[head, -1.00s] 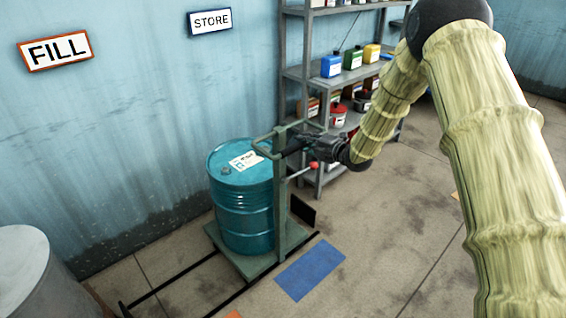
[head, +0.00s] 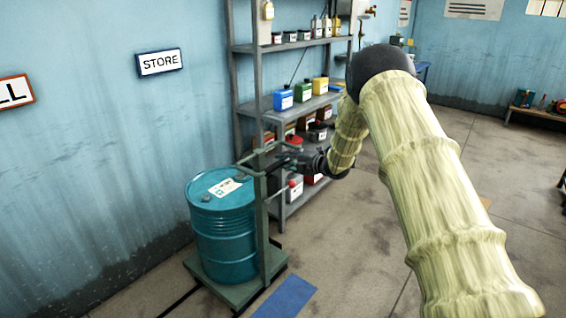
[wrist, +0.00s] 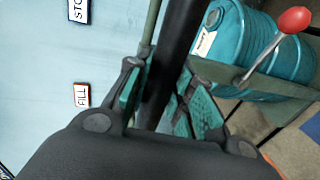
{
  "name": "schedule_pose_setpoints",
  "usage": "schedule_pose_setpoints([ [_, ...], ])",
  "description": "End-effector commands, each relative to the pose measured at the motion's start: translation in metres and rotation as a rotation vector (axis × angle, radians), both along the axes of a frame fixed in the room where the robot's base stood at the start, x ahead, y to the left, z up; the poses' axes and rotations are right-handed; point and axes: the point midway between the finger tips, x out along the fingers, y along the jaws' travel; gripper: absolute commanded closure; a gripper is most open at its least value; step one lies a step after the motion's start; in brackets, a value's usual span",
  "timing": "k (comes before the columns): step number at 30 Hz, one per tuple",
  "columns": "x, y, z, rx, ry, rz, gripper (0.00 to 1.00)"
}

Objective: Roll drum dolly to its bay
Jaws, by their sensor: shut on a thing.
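The drum dolly (head: 240,292) is a green flat base with an upright post (head: 262,215) and a handle frame at its top. A teal drum (head: 225,240) with a white label stands upright on it. My gripper (head: 292,161) is at the top of the post. In the wrist view, my gripper (wrist: 165,100) is shut on the dolly's dark handle bar (wrist: 182,35), which runs between the fingers. A red-knobbed lever (wrist: 293,20) is beside it.
A grey shelf (head: 236,100) with cans and bottles stands close behind the dolly. A blue floor patch (head: 287,298) lies in front of it. Dark rails (head: 180,302) show at its left. The floor to the right (head: 350,235) is open past my arm.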

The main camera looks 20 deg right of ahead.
Motion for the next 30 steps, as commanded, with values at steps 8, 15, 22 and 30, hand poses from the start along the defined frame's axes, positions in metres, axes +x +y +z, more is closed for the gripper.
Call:
schedule_pose_setpoints([
  [8,-0.001,0.002,-0.001,0.001,0.002,0.003,0.54],
  [15,-0.001,0.0,-0.001,0.001,0.001,0.001,0.54],
  [22,-0.015,-0.009,0.003,0.001,0.002,0.001,0.54],
  [30,-0.056,-0.033,0.014,0.002,0.001,0.001,0.54],
])
